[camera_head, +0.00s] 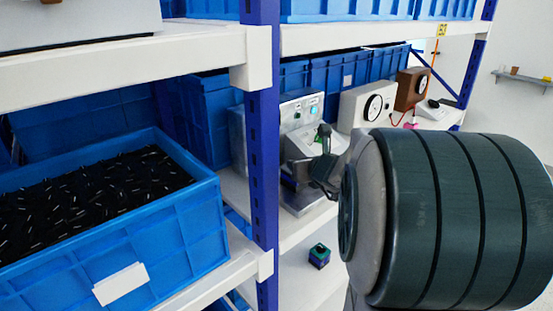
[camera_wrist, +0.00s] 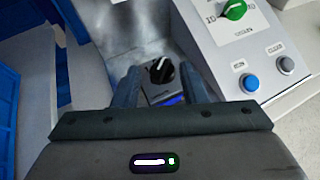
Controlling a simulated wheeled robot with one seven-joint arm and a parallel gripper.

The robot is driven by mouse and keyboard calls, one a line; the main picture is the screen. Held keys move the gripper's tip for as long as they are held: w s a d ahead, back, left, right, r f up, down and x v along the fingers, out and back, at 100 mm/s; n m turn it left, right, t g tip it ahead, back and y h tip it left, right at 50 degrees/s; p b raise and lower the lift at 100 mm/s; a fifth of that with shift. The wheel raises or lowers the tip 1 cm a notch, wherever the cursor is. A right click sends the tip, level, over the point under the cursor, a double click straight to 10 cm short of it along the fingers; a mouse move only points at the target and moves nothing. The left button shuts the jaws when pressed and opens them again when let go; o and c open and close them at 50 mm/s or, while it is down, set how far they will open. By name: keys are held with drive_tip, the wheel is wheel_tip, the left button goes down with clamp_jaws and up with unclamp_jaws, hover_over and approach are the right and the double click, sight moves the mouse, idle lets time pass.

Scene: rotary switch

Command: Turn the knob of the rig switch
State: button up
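A black knob (camera_wrist: 161,70) with a white pointer mark sits on a small grey plate with a blue strip in the wrist view. My gripper (camera_wrist: 159,78) is open, with one finger on each side of this knob; I cannot tell whether they touch it. A green knob (camera_wrist: 233,9) is on a white sloped panel (camera_wrist: 222,45) to the right. I cannot read which knob is labelled rig. In the head view my gripper (camera_head: 322,172) is at the shelf, in front of the white panel, and the black knob cannot be made out.
A blue button (camera_wrist: 250,83) and a grey button (camera_wrist: 286,65) are on the white panel right of my gripper. A blue shelf post (camera_head: 263,150) stands left of my arm. A blue crate (camera_head: 190,225) of black parts is farther left. Gauge boxes (camera_head: 365,105) stand behind.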

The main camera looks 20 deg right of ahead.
drive_tip(key=shift+w+f, duration=0.25)
drive_tip(key=shift+w, duration=0.4)
clamp_jaws()
drive_tip(key=shift+a, duration=0.2)
drive_tip(key=shift+d, duration=0.2)
drive_tip(key=n+y+p, duration=0.3)
drive_tip(key=shift+d+r+g+y+p, duration=0.1)
drive_tip(key=shift+d+g+y+p, duration=0.2)
drive_tip(key=shift+y, duration=0.1)
drive_tip(key=n+y+p, duration=0.1)
drive_tip(key=n+g+y+p, duration=0.1)
drive_tip(key=n+y, duration=0.1)
drive_tip(key=shift+w+d+y, duration=0.1)
drive_tip(key=shift+d+y, duration=0.2)
drive_tip(key=shift+d, duration=0.1)
drive_tip(key=shift+w+d+f+n+g+y+p, duration=0.1)
drive_tip(key=shift+n+g+y+p, duration=0.2)
drive_tip(key=shift+n+g+y, duration=0.25)
drive_tip(key=shift+d+f+n+g+y+p, duration=0.1)
drive_tip(key=shift+n+g+y+p, duration=0.2)
drive_tip(key=shift+n+y, duration=0.45)
drive_tip(key=shift+f+n+g, duration=0.1)
drive_tip(key=shift+n+g, duration=0.15)
drive_tip(key=shift+n, duration=0.05)
